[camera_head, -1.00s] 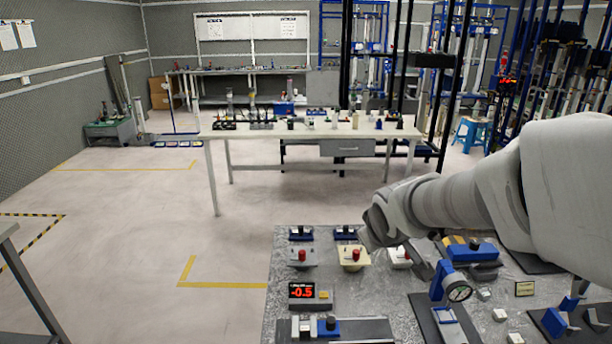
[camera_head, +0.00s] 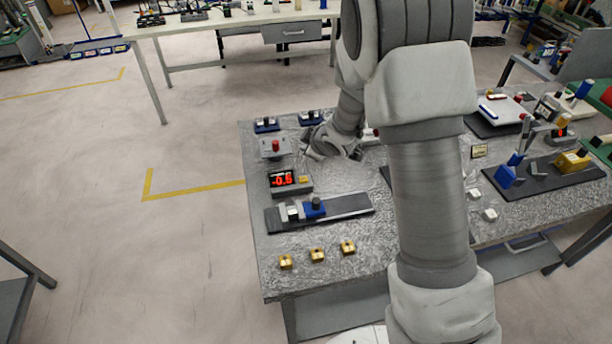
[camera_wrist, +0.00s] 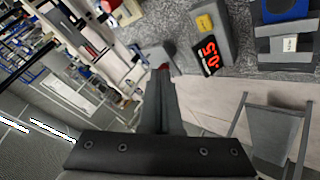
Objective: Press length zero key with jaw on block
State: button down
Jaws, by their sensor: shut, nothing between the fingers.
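The length readout (camera_head: 282,179) shows red digits, -0.5, near the left edge of the grey bench. Its small yellow key (camera_head: 304,179) is on its right side. In the wrist view the readout (camera_wrist: 208,57) and the key (camera_wrist: 204,23) are right of my fingers. The dark rail (camera_head: 345,205) in front carries a blue jaw (camera_head: 315,208) beside a pale block (camera_head: 292,211); I cannot tell whether they touch. My gripper (camera_wrist: 160,72) is shut and empty, apart from the key. In the head view it is behind the readout, its tips partly hidden.
A grey box with a red button (camera_head: 275,147) stands behind the readout, and two blue-based devices (camera_head: 267,125) stand farther back. Several yellow blocks (camera_head: 317,255) lie at the bench front. White blocks (camera_head: 474,194) and other fixtures are right of my arm. Open floor lies left.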

jog(key=shift+a+f, duration=0.1)
jog(key=shift+f, duration=0.2)
jog(key=b, duration=0.7)
send_over(306, 184)
notch_tip(306, 184, down, 9)
jog(key=shift+w+r, duration=0.1)
dwell(1.9)
jog(key=shift+f+b, duration=0.45)
jog(key=shift+b, duration=0.25)
jog(key=shift+f+b, duration=0.45)
jog(key=shift+b, duration=0.05)
jog(key=shift+r, duration=0.1)
dwell(0.5)
jog(key=shift+r+p, duration=0.65)
jog(key=shift+r, duration=0.15)
